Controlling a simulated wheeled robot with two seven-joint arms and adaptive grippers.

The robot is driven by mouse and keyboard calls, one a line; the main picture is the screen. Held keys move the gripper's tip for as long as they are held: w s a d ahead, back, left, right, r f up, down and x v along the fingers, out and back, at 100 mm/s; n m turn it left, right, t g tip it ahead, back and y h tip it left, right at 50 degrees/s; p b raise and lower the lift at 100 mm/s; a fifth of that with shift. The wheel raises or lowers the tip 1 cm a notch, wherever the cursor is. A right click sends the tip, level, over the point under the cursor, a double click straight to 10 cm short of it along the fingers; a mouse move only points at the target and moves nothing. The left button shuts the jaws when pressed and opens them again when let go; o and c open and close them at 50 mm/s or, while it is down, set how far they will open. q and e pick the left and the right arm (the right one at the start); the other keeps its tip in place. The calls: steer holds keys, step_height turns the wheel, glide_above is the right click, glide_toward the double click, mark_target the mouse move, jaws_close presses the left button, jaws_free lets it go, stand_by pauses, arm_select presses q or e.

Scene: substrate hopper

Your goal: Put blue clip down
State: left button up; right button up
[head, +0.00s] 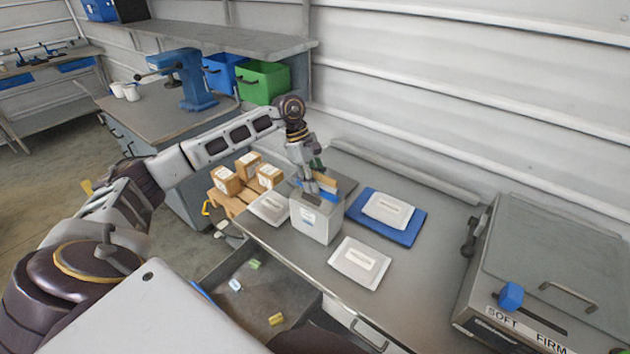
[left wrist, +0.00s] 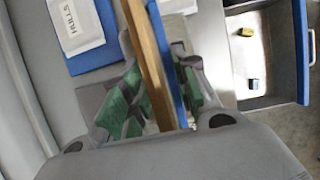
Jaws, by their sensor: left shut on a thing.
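My left gripper (head: 314,186) is low over a grey box (head: 316,222) on the bench, shut on a long piece with a brown strip (left wrist: 150,65) and a blue strip (left wrist: 168,65). In the left wrist view the green-padded fingers (left wrist: 160,100) stand either side of the strips. I cannot tell whether the blue strip is a clip. My right gripper is not in view.
Green (head: 255,264) and yellow (head: 276,319) clips also lie in the drawer. White pouches flank the box, one (head: 387,210) on a blue mat (head: 407,234). Small brown cartons (head: 227,181) stand left. A large grey machine (head: 545,270) fills the bench's right end.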

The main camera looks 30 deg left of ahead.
arm_select(q)
steer(key=o, duration=1)
steer(key=shift+f, duration=0.1)
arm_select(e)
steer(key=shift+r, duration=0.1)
arm_select(q)
steer(key=b+v, duration=0.1)
steer(key=v, duration=0.4)
steer(key=shift+w+a, duration=0.15)
steer(key=b+v, duration=0.1)
steer(key=v, duration=0.5)
steer(key=shift+r, duration=0.45)
steer(key=shift+v, duration=0.75)
steer(key=shift+r, duration=0.1)
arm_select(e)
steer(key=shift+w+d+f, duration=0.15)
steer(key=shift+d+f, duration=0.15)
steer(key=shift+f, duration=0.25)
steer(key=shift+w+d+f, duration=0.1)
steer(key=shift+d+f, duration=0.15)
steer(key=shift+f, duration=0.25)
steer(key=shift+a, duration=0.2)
arm_select(q)
steer(key=shift+o, duration=0.4)
steer(key=shift+a, duration=0.1)
